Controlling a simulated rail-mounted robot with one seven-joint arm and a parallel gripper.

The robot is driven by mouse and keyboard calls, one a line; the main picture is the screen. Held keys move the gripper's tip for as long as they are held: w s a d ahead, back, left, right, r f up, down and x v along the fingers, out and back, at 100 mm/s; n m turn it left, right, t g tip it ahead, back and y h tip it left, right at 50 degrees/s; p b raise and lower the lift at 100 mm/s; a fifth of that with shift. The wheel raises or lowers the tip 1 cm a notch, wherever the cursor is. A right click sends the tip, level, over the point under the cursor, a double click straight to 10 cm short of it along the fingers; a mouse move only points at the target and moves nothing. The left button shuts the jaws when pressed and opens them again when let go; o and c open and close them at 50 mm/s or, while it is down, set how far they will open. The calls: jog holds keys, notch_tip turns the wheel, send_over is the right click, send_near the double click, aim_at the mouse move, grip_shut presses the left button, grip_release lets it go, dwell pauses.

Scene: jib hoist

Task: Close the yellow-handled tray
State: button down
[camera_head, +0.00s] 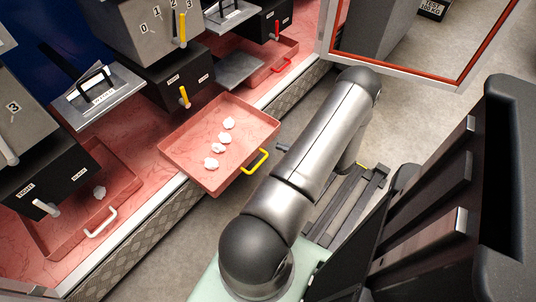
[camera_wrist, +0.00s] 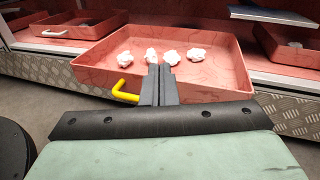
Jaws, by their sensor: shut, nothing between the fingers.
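The tray with the yellow handle (camera_head: 257,161) is a reddish open box (camera_head: 183,158) that sticks out from the bench. Several white crumpled lumps (camera_head: 228,123) lie in it. In the wrist view the tray (camera_wrist: 225,90) is straight ahead, with its yellow handle (camera_wrist: 124,92) left of my fingers. My gripper (camera_wrist: 159,72) is shut and empty, its fingers in front of the tray's front wall. In the head view its dark tip (camera_head: 282,148) shows just beyond the handle, close to the front wall; the rest is hidden behind my arm. I cannot tell whether it touches the wall.
A tray with a white handle (camera_head: 100,222) sits to the left and one with a red handle (camera_head: 281,65) beyond; both lie within the bench. Dark units with levers (camera_head: 184,97) stand above the trays. A red-edged frame (camera_head: 400,62) stands at the upper right.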

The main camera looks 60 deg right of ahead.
aim_at(264, 141)
jog(key=s+d+f+m+h+b, duration=0.1)
jog(key=s+f+m+h, duration=0.4)
jog(key=f, duration=0.3)
jog(key=shift+n+t, duration=0.4)
jog(key=w+d+b, duration=0.1)
jog(key=w, duration=0.3)
jog(key=w+b, duration=0.1)
jog(key=w, duration=0.2)
jog(key=w+d+b, duration=0.1)
jog(key=w, duration=0.3)
jog(key=shift+w+d, duration=0.3)
jog(key=shift+w+r, duration=0.15)
jog(key=shift+w, duration=0.2)
jog(key=shift+w, duration=0.1)
jog(key=w+d+b, duration=0.1)
jog(key=w, duration=0.7)
jog(key=w+d+b, duration=0.1)
jog(key=w+d, duration=0.1)
jog(key=w, duration=0.6)
jog(key=w+d+b, duration=0.1)
jog(key=w+b, duration=0.1)
jog(key=w, duration=0.7)
jog(key=shift+d, duration=0.2)
jog(key=shift+w+d+r, duration=0.1)
jog(key=shift+w+d, duration=0.1)
jog(key=shift+w, duration=0.5)
jog(key=shift+w+r, duration=0.1)
jog(key=shift+w, duration=0.05)
